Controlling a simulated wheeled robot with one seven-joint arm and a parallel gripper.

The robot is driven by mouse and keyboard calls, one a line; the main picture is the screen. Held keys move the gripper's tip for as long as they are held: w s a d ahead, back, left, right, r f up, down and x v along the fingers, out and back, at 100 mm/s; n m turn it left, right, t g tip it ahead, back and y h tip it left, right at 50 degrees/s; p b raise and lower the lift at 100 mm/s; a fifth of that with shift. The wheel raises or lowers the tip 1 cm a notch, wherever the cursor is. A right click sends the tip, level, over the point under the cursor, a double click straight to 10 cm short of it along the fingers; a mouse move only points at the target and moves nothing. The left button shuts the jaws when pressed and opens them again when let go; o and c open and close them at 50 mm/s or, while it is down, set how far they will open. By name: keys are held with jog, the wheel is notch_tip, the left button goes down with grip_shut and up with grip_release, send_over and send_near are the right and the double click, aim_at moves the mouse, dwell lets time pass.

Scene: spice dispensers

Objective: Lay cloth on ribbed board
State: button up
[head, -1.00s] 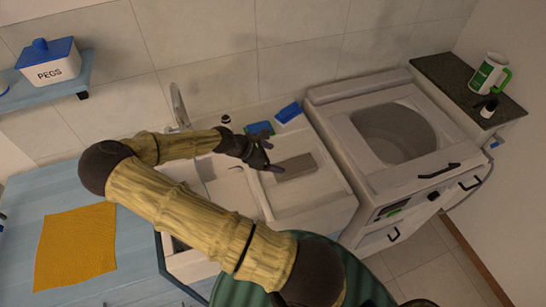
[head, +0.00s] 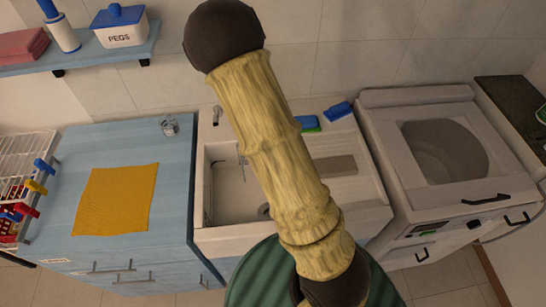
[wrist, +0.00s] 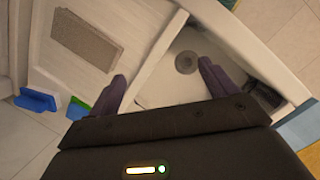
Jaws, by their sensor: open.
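A flat yellow-orange cloth (head: 117,200) lies on the blue counter top (head: 60,215) left of the sink; a yellow patch at the lower right corner of the wrist view may be it. The pale board (head: 352,190) right of the basin bears a grey-brown rectangle (head: 336,167), which looks speckled in the wrist view (wrist: 74,40). I cannot make out ribs on this board. My gripper (wrist: 163,72) is open and empty, its purple fingers spread above the sink unit. In the head view it is hidden behind my arm.
The sink basin (head: 232,195) has a tap (head: 216,116) behind it. Blue and green sponges (head: 308,123) lie behind the board. A top-loading washer (head: 445,150) stands right. A glass (head: 169,126) stands on the counter. A wire rack (head: 25,185) with pegs is far left.

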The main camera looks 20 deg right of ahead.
jog(key=s+a+r+m+t+y, duration=0.1)
jog(key=s+a+r+m+t, duration=0.1)
jog(key=r, duration=0.5)
jog(key=s+a+r+m+t+y, duration=0.1)
jog(key=s+a+r+m+t, duration=0.1)
jog(key=a+r+m, duration=0.2)
notch_tip(320, 180, up, 3)
jog(key=shift+a+r+m, duration=0.15)
jog(key=shift+a+m, duration=0.15)
jog(key=shift+a, duration=0.4)
jog(key=shift+s, duration=0.1)
